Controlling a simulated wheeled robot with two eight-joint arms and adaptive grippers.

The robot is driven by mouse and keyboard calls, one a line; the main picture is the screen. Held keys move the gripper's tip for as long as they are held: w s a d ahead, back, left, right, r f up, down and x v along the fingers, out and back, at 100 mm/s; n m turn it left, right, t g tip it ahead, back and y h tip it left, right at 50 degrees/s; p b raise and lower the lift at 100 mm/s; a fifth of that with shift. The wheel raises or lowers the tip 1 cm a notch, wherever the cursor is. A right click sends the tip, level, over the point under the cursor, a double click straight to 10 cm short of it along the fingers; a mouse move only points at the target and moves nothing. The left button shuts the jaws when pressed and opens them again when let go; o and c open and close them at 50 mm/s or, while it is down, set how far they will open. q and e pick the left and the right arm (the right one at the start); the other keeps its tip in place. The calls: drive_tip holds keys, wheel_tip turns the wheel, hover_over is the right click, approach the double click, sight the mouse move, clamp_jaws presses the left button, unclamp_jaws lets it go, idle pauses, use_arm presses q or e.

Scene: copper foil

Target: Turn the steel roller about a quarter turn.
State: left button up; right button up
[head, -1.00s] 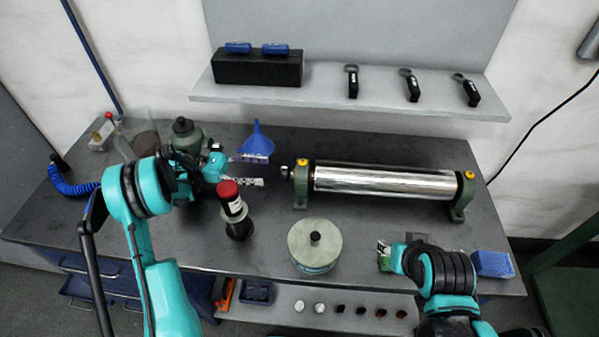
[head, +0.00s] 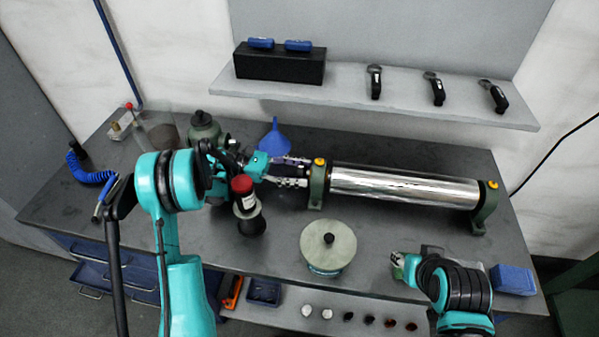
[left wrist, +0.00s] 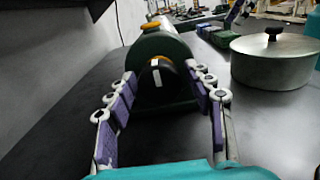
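The steel roller (head: 404,187) lies level between two green end brackets on the bench. A dark round knob (left wrist: 161,77) with an orange mark is at its left end, in front of the green bracket (left wrist: 162,48). My left gripper (head: 303,173) is at this end of the roller. In the left wrist view its purple-padded fingers (left wrist: 164,98) are spread, one on each side of the knob, with gaps visible. In the head view the fingers hide the knob. My right gripper (head: 398,265) is low over the bench's front right, away from the roller; its fingers are unclear.
A lidded round pot (head: 328,247) stands in front of the roller. A red-capped bottle (head: 248,206) stands close to my left gripper, and a blue funnel (head: 274,140) is behind it. A blue block (head: 513,279) lies at the front right. A shelf (head: 340,92) overhangs the back.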

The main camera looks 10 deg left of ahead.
use_arm(q)
drive_tip(key=c, duration=0.7)
drive_tip(key=shift+o, duration=0.2)
drive_tip(key=shift+n, duration=0.3)
drive_tip(key=n, duration=0.3)
drive_tip(key=shift+b, duration=0.35)
use_arm(e)
drive_tip(key=shift+f, duration=0.35)
use_arm(q)
drive_tip(key=n, duration=0.4)
use_arm(e)
drive_tip(key=shift+f, duration=0.2)
use_arm(q)
drive_tip(key=n+b, duration=0.1)
drive_tip(key=n, duration=0.4)
use_arm(e)
drive_tip(key=shift+f, duration=0.25)
use_arm(q)
drive_tip(key=n, duration=0.5)
use_arm(e)
drive_tip(key=shift+f, duration=0.1)
use_arm(q)
drive_tip(key=shift+n, duration=0.3)
